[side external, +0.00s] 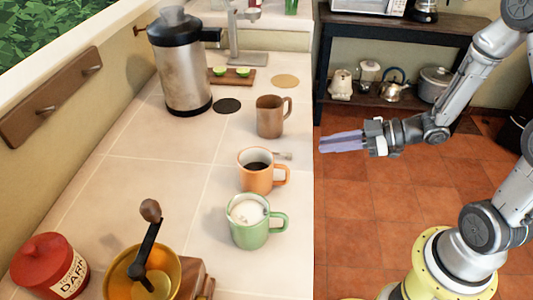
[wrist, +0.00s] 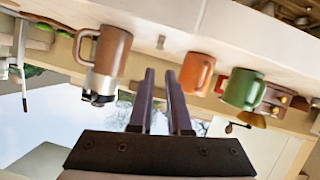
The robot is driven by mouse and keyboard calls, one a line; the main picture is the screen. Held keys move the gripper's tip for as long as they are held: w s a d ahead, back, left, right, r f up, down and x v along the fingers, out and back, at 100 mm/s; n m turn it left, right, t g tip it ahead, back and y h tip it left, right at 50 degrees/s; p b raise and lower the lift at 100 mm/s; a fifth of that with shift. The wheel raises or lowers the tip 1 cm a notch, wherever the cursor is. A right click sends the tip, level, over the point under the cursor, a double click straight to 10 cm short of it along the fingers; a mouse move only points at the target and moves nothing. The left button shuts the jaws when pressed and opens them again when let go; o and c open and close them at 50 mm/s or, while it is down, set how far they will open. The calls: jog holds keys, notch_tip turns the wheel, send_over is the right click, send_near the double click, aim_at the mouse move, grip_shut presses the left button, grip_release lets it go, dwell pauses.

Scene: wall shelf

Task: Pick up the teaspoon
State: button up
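The teaspoon (side external: 283,155) shows only as a small, pale piece on the counter behind the orange mug (side external: 257,171). The rest of it seems hidden by the mug. In the wrist view a small brownish piece (wrist: 161,42) lies at the counter edge between the brown and orange mugs, and may be its handle. My gripper (side external: 322,144) is beyond the counter's right edge, level with the spoon's area and apart from it. In the wrist view its two purple fingers (wrist: 160,72) have a clear gap between them with nothing held.
A brown mug (side external: 269,117) stands behind the spoon, a green mug (side external: 249,222) in front. A steel urn (side external: 182,70), a board with limes (side external: 231,77), a grinder (side external: 150,262) and a red jar (side external: 50,265) are also on the counter. The counter's left middle is clear.

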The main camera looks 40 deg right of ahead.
send_near(275, 153)
jog(key=x, duration=0.2)
jog(key=shift+w+a, duration=0.3)
jog(key=shift+a, duration=0.05)
jog(key=shift+x, duration=2.7)
jog(key=shift+d+f, duration=0.15)
jog(key=shift+f, duration=0.05)
grip_shut()
